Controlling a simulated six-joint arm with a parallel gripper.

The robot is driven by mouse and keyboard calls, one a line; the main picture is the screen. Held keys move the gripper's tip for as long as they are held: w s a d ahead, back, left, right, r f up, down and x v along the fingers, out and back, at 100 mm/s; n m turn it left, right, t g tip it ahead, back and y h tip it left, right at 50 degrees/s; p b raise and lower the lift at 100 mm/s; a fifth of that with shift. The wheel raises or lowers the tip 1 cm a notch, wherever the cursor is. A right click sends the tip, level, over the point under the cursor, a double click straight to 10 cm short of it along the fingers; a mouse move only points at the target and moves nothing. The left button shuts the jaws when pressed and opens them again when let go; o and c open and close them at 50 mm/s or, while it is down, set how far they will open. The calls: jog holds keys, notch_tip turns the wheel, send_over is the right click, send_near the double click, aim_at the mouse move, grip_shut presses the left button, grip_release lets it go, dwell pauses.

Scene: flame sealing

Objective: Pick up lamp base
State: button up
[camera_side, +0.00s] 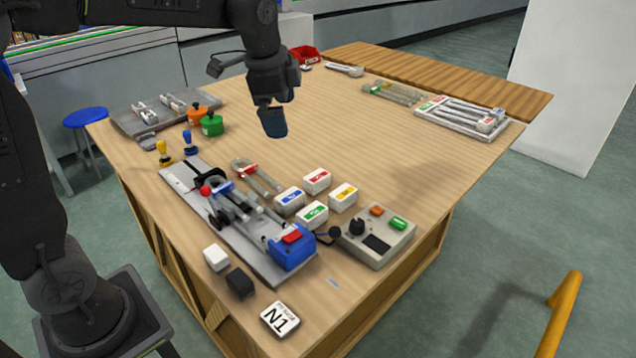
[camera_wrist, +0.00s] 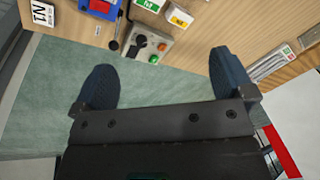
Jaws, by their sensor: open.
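My gripper (camera_side: 273,122) hangs above the middle of the wooden table in the side view, with no object under its fingers close enough to touch. In the wrist view its two blue fingers (camera_wrist: 164,80) stand wide apart with nothing between them. I cannot tell for sure which thing is the lamp base. Two small pots with knobs, one orange (camera_side: 195,115) and one green (camera_side: 212,125), stand at the left of the table, left of my gripper. The wrist view does not show these pots.
A grey rig with a blue block (camera_side: 291,250) lies along the near left edge. Label boxes (camera_side: 289,201) and a grey control box (camera_side: 378,237) stand near it; the control box also shows in the wrist view (camera_wrist: 147,45). A tray (camera_side: 462,115) is far right. The table's middle is clear.

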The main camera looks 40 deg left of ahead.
jog(key=w+a+f+m+g, duration=0.25)
jog(key=w+f+m, duration=0.3)
jog(key=w, duration=0.45)
jog(key=m, duration=0.3)
send_over(317, 175)
notch_tip(317, 175, down, 7)
jog(key=f, duration=0.8)
jog(key=shift+s+d+f, duration=0.1)
jog(key=shift+s+d, duration=0.1)
jog(key=shift+d, duration=0.2)
jog(key=shift+w+a+f, duration=0.1)
jog(key=shift+a+f, duration=0.1)
jog(key=shift+f, duration=1.1)
jog(key=shift+a+f, duration=0.15)
jog(key=shift+f, duration=1.15)
jog(key=shift+c, duration=0.4)
jog(key=c, duration=0.9)
